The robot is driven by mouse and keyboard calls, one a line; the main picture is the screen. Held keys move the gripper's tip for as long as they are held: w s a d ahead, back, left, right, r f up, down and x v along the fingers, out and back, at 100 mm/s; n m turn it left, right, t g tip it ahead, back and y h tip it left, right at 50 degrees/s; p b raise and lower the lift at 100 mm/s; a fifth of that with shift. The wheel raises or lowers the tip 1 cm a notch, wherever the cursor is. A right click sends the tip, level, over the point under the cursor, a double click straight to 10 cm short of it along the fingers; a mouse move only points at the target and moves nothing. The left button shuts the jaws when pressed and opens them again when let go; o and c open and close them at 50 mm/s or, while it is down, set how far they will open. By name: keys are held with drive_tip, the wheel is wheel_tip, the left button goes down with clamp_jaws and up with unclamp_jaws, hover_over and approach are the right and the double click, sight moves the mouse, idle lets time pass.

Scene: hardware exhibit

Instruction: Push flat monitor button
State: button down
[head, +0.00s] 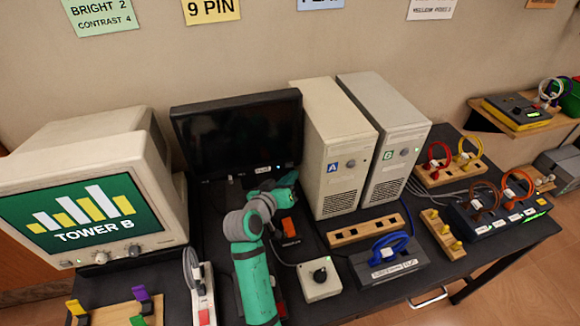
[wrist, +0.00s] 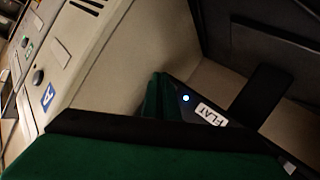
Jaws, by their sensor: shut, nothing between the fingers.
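The flat monitor (head: 235,130) is a black screen standing on the dark table against the wall, and its screen is dark. A white FLAT label (head: 263,169) sits on its lower bezel, and the label also shows in the wrist view (wrist: 211,114). A small lit bluish-white round spot (wrist: 186,98), which looks like the button, is beside the label on the bezel. My green gripper (head: 290,178) is close in front of the bezel's lower right corner. In the wrist view its shut fingers (wrist: 158,95) end just left of the lit spot. Contact cannot be told.
Beige tower A (head: 332,150) stands close to the right of the monitor, with tower B (head: 393,140) beyond it. A beige CRT monitor (head: 85,200) showing TOWER B is on the left.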

drive_tip(key=shift+s+d, duration=0.25)
drive_tip(key=shift+s, duration=0.5)
drive_tip(key=shift+s+d, duration=0.25)
drive_tip(key=shift+s, duration=0.55)
drive_tip(key=shift+s+d, duration=0.25)
drive_tip(key=shift+s, duration=0.5)
drive_tip(key=shift+d, duration=0.1)
